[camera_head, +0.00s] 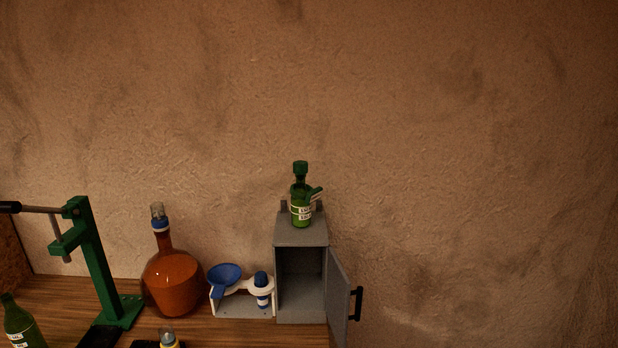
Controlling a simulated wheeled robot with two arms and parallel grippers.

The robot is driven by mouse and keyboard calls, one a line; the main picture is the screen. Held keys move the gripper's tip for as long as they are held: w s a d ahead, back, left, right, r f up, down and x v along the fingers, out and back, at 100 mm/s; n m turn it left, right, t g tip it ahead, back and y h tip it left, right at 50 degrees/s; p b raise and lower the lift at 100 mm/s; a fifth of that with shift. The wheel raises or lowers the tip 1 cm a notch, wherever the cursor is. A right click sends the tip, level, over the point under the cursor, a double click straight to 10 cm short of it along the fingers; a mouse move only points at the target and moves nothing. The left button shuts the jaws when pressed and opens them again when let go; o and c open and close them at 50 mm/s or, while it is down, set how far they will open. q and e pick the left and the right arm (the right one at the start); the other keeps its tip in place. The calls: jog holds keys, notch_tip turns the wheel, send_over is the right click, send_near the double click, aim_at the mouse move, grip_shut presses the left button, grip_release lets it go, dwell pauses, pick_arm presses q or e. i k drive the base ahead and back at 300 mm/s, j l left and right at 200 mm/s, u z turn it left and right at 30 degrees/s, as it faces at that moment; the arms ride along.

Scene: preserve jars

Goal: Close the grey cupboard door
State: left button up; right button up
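A black handle (356,303) is on the door's right-hand face. The part of the inside that shows looks empty. The lower end of the door nears the bottom edge of the picture. Neither of my grippers is in view.
A green bottle (301,208) stands on top of the cupboard. Left of it are a white holder (230,306) with a blue funnel (225,277), a flask of orange liquid (174,284) and a green press (96,262). Another green bottle (22,328) is at the lower left. Right of the door is clear.

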aim_at(339, 292)
jog(key=l+u, duration=0.25)
jog(key=l, duration=0.35)
jog(key=l+u, duration=0.25)
jog(key=l, duration=0.4)
jog(key=l+u, duration=0.25)
jog(key=l, duration=0.4)
jog(key=k+l+u, duration=0.25)
jog(key=l, duration=0.3)
jog(key=i+l+u, duration=0.2)
jog(key=l, duration=0.2)
jog(key=k, duration=0.05)
